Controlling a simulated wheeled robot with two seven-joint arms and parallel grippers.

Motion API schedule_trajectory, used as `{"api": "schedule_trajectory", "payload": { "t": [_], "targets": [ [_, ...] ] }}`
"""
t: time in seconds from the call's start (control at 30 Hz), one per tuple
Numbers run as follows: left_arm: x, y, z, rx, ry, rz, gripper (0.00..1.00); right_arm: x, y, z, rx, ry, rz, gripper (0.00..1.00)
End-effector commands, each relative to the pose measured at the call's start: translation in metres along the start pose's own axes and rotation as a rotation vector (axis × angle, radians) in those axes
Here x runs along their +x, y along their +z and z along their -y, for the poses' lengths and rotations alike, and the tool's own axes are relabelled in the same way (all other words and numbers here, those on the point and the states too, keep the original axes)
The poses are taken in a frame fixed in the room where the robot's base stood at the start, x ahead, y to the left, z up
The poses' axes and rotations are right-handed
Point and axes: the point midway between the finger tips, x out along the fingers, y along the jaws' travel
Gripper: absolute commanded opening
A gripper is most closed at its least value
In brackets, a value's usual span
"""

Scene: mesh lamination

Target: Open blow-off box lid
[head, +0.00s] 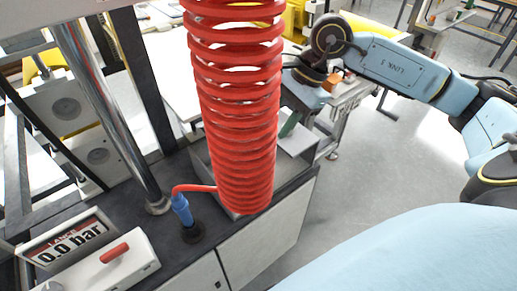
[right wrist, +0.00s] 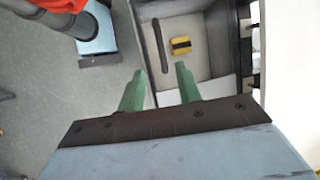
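The grey blow-off box (head: 205,165) stands on the dark bench top, mostly hidden behind the red coil in the head view. In the right wrist view the box (right wrist: 232,55) shows dark walls around a pale inner surface. A dark bar (right wrist: 160,40) and a yellow block with a black stripe (right wrist: 181,45) show there. I cannot tell whether that pale surface is a lid or the box floor. My right gripper (right wrist: 160,70) has its two green fingers apart, with nothing between them, at the box's near side. A green finger shows beside the coil in the head view (head: 290,124). My left gripper is out of view.
A red coiled hose (head: 235,110) hangs in front of the box and ends in a blue fitting (head: 182,210). A metal post (head: 108,110) stands to its left. A lance display (head: 70,240) reading 0.0 bar and a red-handled white unit (head: 115,268) stand at front left.

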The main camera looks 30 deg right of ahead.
Motion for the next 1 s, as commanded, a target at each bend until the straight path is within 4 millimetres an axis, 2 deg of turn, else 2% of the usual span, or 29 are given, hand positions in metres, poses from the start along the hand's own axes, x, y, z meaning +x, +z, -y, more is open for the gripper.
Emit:
{"api": "schedule_trajectory", "payload": {
  "t": [0.1, 0.3, 0.5, 0.67, 0.9, 1.0],
  "targets": [
    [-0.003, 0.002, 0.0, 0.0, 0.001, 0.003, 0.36, 0.027, 0.002, -0.001, 0.001, 0.005, 0.006, 0.34],
    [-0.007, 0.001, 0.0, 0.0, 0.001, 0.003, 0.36, 0.068, 0.002, 0.0, 0.002, 0.003, 0.006, 0.34],
    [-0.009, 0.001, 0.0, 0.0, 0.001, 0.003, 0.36, 0.093, 0.001, 0.0, 0.002, 0.001, 0.004, 0.34],
    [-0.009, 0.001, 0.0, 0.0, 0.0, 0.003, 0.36, 0.101, 0.001, 0.0, 0.002, 0.0, 0.004, 0.34],
    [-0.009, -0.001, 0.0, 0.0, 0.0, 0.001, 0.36, 0.101, 0.001, 0.0, 0.001, -0.001, 0.003, 0.34],
    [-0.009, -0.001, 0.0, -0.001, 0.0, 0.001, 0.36, 0.101, 0.001, 0.0, 0.001, -0.001, 0.003, 0.23]
  ]
}}
